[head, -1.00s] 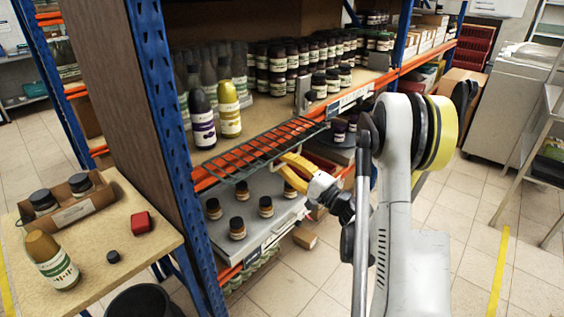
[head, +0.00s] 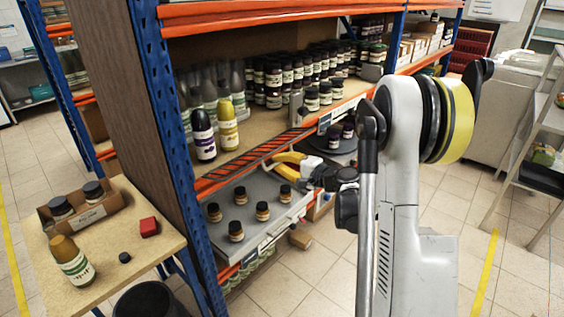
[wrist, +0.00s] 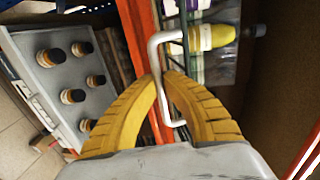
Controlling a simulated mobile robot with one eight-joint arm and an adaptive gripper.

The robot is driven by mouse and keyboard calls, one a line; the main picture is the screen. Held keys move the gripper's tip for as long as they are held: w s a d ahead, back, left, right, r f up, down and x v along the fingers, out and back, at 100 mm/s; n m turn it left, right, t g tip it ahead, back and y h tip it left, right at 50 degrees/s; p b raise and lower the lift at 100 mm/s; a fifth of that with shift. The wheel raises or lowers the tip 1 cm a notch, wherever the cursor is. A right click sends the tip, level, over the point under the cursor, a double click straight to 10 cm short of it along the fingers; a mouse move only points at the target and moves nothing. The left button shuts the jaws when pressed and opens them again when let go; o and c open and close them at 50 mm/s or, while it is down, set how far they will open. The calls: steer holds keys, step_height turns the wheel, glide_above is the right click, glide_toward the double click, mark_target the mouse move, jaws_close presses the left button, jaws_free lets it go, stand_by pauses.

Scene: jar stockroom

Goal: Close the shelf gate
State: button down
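The shelf gate (head: 245,163) is a dark wire grid along the orange front beam of the middle shelf in the head view. It shows as a narrow slanted band, with the stocked shelf open to view above it. My gripper (head: 280,157) is at the gate's right part. In the wrist view, its yellow fingers (wrist: 161,82) come together around a pale U-shaped handle (wrist: 155,52), which runs between the fingertips. My gripper looks shut on this handle. The exact tilt of the gate is hard to tell.
Purple (head: 202,136) and yellow (head: 228,128) bottles stand just behind the gate. A grey tray (head: 222,209) with several small jars lies below. A side table (head: 110,245) at left holds a box, a bottle and a red block. Open floor lies at right.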

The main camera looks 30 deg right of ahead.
mark_target(272, 150)
steer(key=r+g+p, duration=0.1)
steer(key=r+p, duration=0.1)
steer(key=p, duration=0.1)
steer(key=w+r+g+h+p, duration=0.1)
steer(key=r+g+p, duration=0.1)
steer(key=w+a+r+g+p, duration=0.1)
steer(key=r+g+p, duration=0.1)
steer(key=p, duration=0.1)
steer(key=shift+w+r+h+p, duration=0.15)
steer(key=shift+r+h+p, duration=0.15)
steer(key=shift+r+h, duration=0.1)
steer(key=w+r+g+p, duration=0.1)
steer(key=w+a+r+g+h+p, duration=0.1)
steer(key=g+p, duration=0.1)
steer(key=w+r+g+p, duration=0.1)
steer(key=w+g+p, duration=0.1)
steer(key=shift+a+r+h, duration=0.2)
steer(key=shift+r+h, duration=0.05)
steer(key=shift+h, duration=0.15)
steer(key=shift+w+a+r+g+h+p, duration=0.2)
steer(key=shift+w+g+p, duration=0.1)
steer(key=shift+w+g, duration=0.15)
steer(key=shift+w+a+r+g+h+p, duration=0.15)
steer(key=shift+w+g+p, duration=0.15)
steer(key=shift+w+g, duration=0.15)
steer(key=shift+w+a+r, duration=0.1)
steer(key=shift+w+r, duration=0.05)
steer(key=shift+w, duration=0.35)
